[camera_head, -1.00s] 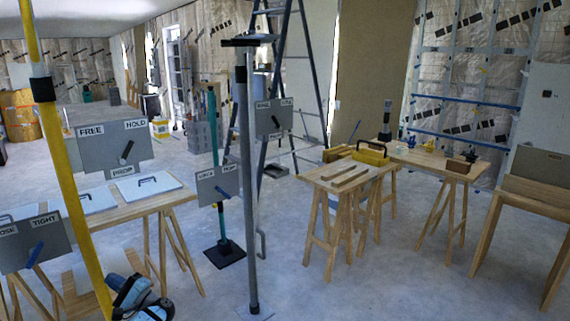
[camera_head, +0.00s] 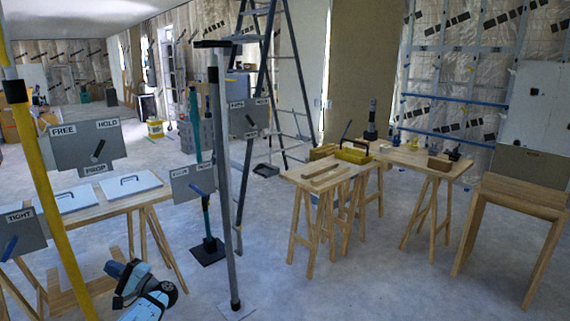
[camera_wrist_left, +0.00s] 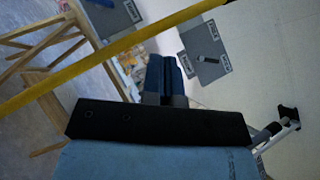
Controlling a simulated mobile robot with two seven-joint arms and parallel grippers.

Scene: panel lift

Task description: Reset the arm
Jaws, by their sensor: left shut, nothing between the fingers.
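My left gripper (camera_head: 116,270) is low in the head view, beside the yellow pole (camera_head: 45,200) and in front of the wooden table. In the left wrist view its dark blue fingers (camera_wrist_left: 165,72) are together with nothing between them. The yellow pole also crosses the wrist view (camera_wrist_left: 95,58) beyond the fingers; I cannot tell the exact gap. A grey panel marked FREE, HOLD and PROP (camera_head: 88,147) with a dark lever stands behind the pole. My right gripper is not in view.
A grey pole (camera_head: 223,180) stands on a flat foot right of my arm. A panel marked TIGHT (camera_head: 22,236) is at the left edge. A wooden table (camera_head: 125,198) holds white panels with handles. Sawhorse tables (camera_head: 345,178) stand to the right. Open floor (camera_head: 360,285) lies in front.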

